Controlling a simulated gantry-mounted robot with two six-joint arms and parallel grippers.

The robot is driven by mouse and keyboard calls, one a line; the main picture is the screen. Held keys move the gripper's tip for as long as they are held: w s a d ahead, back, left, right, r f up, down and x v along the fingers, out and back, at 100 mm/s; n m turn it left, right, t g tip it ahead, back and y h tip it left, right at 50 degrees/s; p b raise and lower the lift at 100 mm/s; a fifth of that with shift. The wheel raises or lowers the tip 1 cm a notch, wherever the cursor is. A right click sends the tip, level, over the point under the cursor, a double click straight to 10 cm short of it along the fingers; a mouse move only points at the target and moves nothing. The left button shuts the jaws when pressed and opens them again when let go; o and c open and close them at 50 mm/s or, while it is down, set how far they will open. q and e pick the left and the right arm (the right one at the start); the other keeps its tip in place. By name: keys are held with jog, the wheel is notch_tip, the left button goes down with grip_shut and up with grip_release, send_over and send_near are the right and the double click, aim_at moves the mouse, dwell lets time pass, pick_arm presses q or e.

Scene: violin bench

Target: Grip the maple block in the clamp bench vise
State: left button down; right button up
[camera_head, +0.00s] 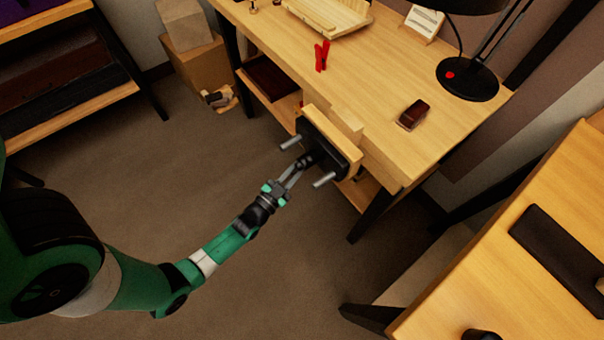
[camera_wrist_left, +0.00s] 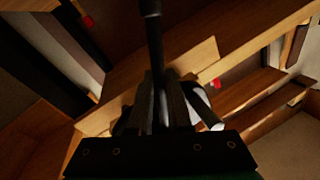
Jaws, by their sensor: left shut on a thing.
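The bench vise (camera_head: 331,145) is mounted on the front edge of the wooden workbench, with a pale wooden jaw, a black plate and two metal rods sticking out towards me. The pale maple block (camera_head: 347,127) stands upright between the wooden jaw and the bench edge; I cannot tell whether both sides touch it. My left gripper (camera_head: 297,174) is in front of the black plate, shut on the dark vise handle (camera_head: 306,160). In the left wrist view my gripper (camera_wrist_left: 166,105) has its fingers around the dark handle bar (camera_wrist_left: 154,45). My right gripper is not in view.
On the workbench (camera_head: 385,70) are a red clamp (camera_head: 321,55), a small dark red block (camera_head: 412,114), a black lamp (camera_head: 467,80) and a wooden tray (camera_head: 328,17). Another table (camera_head: 480,285) stands at the lower right. Cardboard boxes (camera_head: 200,68) stand on the floor. The floor before the vise is clear.

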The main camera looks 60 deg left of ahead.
pick_arm(q)
jog(key=shift+s+a+r+m+t, duration=0.15)
jog(key=shift+a+r+m, duration=0.15)
jog(key=shift+a+m, duration=0.25)
jog(key=shift+a+r+m+t, duration=0.15)
jog(key=shift+a+r+m, duration=0.15)
jog(key=shift+m, duration=0.45)
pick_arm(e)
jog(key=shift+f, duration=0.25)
pick_arm(q)
jog(key=c, duration=0.8)
grip_release()
jog(key=shift+s+f, duration=0.1)
jog(key=shift+s, duration=0.1)
jog(key=shift+c, duration=0.2)
jog(key=shift+w, duration=0.1)
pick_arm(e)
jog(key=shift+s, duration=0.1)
